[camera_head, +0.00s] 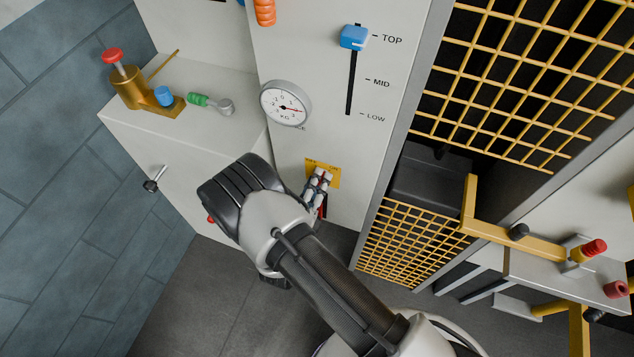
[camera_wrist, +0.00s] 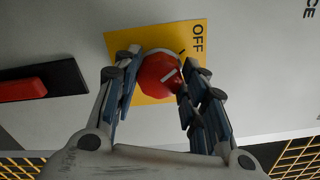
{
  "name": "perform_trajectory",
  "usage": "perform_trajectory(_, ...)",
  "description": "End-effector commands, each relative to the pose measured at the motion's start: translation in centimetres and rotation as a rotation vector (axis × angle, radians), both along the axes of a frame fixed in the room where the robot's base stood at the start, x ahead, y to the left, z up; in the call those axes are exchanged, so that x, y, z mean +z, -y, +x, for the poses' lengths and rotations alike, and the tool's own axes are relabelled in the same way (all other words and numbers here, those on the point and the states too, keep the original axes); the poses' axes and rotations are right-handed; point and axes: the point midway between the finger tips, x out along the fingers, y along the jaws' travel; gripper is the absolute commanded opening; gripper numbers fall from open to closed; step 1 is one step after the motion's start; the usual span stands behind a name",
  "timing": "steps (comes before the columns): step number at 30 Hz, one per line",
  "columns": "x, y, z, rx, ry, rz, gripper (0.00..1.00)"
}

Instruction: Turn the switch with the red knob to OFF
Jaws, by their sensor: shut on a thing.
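The red knob (camera_wrist: 160,78) sits on a yellow plate (camera_wrist: 150,38) on the pale panel in the wrist view. A white line on the knob slants towards the upper right. The word OFF is printed sideways at the plate's right, with a short dark mark nearer the knob. My gripper (camera_wrist: 160,65) is shut on the red knob, one finger on each side. In the head view my gripper (camera_head: 319,180) is at the yellow plate (camera_head: 325,163) low on the panel, and hides the knob there.
Above the plate in the head view are a round gauge (camera_head: 286,103) and a blue slider (camera_head: 354,37). A yellow grille (camera_head: 400,240) stands close to the right.

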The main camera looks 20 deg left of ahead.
Motion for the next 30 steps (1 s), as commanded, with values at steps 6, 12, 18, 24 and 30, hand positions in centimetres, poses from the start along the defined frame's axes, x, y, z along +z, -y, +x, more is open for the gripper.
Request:
perform_trajectory(6,0.12,-0.12,0.02,0.002,0.003,-0.002,0.15)
perform_trajectory(12,0.15,-0.14,0.03,0.003,0.004,-0.001,0.43)
perform_trajectory(18,0.22,-0.17,0.03,0.002,0.005,0.000,0.56)
perform_trajectory(24,0.14,-0.12,0.02,0.002,0.003,-0.001,0.59)
perform_trajectory(30,0.08,-0.12,-0.23,0.002,0.002,-0.002,0.59)
